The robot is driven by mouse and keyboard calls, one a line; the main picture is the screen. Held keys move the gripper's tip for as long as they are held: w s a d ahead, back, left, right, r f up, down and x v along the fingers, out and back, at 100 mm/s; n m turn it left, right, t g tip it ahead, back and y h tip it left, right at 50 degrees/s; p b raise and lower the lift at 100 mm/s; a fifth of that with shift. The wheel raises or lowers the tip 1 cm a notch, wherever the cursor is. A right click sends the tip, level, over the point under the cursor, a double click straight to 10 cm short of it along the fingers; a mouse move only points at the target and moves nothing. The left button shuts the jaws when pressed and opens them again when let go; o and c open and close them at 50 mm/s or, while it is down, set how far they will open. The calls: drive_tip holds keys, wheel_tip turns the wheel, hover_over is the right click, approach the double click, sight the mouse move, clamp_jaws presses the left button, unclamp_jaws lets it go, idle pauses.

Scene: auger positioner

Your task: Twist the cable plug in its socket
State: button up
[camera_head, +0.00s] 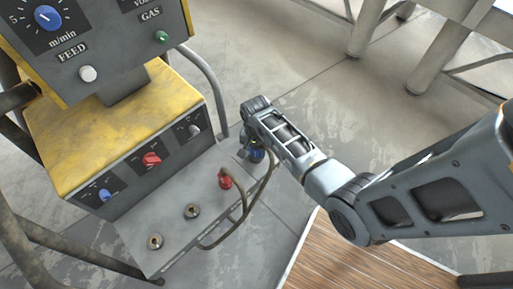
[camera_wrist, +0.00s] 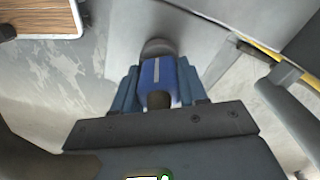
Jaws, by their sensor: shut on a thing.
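The blue cable plug (camera_wrist: 158,76) with a white stripe sits between my gripper's two blue fingers in the wrist view. My gripper (camera_wrist: 157,86) is shut on it. Beyond the plug is a round grey socket (camera_wrist: 157,46) on the pale panel face; the plug lines up with it and appears to meet it, but how deep it sits is hidden. In the head view my gripper (camera_head: 254,150) is at the right end of the machine's lower panel, and the blue plug (camera_head: 258,155) shows partly there. A brown cable (camera_head: 268,176) hangs below it.
A red plug (camera_head: 225,181) stands in the same panel (camera_head: 135,237), left of my gripper, near two empty brass sockets (camera_head: 192,211). The yellow machine (camera_head: 115,125) with knobs and a tubular rail (camera_head: 212,85) is close by. A wooden board (camera_head: 345,262) lies at lower right.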

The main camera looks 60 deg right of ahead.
drive_tip(key=shift+n+p, duration=0.3)
drive_tip(key=shift+n, duration=1.1)
drive_tip(key=n+p, duration=0.1)
drive_tip(key=n, duration=0.1)
drive_tip(key=shift+w+r+n, duration=0.1)
drive_tip(key=shift+r+n, duration=0.05)
drive_tip(key=shift+n, duration=0.15)
drive_tip(key=n, duration=0.2)
drive_tip(key=shift+n, duration=0.3)
drive_tip(key=o, duration=1.2)
drive_tip(key=shift+p, duration=0.3)
wheel_tip(320, 180, up, 8)
drive_tip(key=shift+f+p, duration=0.2)
drive_tip(key=shift+p, duration=0.45)
